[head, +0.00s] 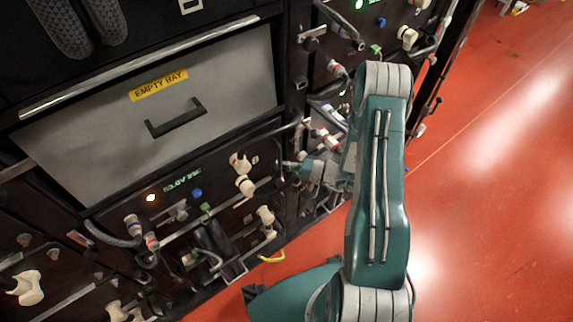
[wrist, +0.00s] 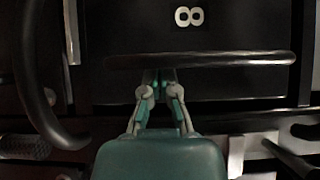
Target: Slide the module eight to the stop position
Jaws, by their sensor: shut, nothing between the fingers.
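Module eight is the dark front marked with a white 8 in the wrist view (wrist: 235,25). A black horizontal bar handle (wrist: 215,60) runs across it below the number. My gripper (wrist: 159,77) is shut and empty, its tips at the lower edge of the bar. I cannot tell whether they touch it. In the head view my gripper (head: 287,168) is at the rack front, right of the dark module (head: 225,172) with a green readout and an amber light. A small pale mark on that module looks like an 8. My arm hides part of the rack.
A grey panel (head: 110,120) labelled EMPTY BAY has a black handle above the module. Cables, white knobs (head: 243,185) and metal rails stick out around the rack front. A curved black cable (wrist: 38,95) hangs left in the wrist view. The orange floor (head: 490,170) is open at right.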

